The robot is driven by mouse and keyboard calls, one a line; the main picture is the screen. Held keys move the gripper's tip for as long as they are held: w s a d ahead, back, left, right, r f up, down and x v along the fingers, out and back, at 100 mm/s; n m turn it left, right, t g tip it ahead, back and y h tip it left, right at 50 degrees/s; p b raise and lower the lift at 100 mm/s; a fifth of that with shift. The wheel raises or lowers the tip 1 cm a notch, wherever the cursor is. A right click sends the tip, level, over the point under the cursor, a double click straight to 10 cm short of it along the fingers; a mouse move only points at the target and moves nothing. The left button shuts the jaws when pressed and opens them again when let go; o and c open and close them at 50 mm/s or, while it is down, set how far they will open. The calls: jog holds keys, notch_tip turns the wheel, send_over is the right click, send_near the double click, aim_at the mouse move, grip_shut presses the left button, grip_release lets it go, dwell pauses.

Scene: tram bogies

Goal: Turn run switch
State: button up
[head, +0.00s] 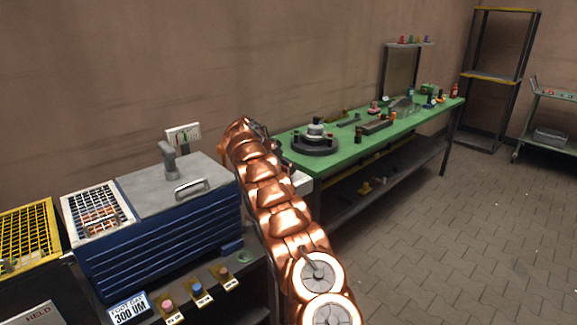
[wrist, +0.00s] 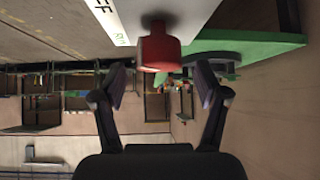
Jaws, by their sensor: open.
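The run switch shows in the wrist view as a red knob (wrist: 158,48) on a pale panel (wrist: 185,14). Green lettering and part of a dark "FF" label show beside it. My gripper (wrist: 160,82) is open and empty, its two dark fingers spread wide. The knob lies ahead of the fingers, roughly centred between them sideways and higher in the picture. No contact with the knob is visible. In the head view, my copper arm reaches toward the back wall and hides the knob; a pale box (head: 301,184) shows partly behind it.
A green workbench (head: 345,150) with a round dark fixture (head: 315,143) and several small parts stands right of my arm. A blue machine (head: 160,245) with a grey top and handle stands at left, near a yellow-framed grid (head: 27,235). The tiled floor at right is clear.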

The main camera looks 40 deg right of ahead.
jog(key=shift+x, duration=1.35)
jog(key=c, duration=1.2)
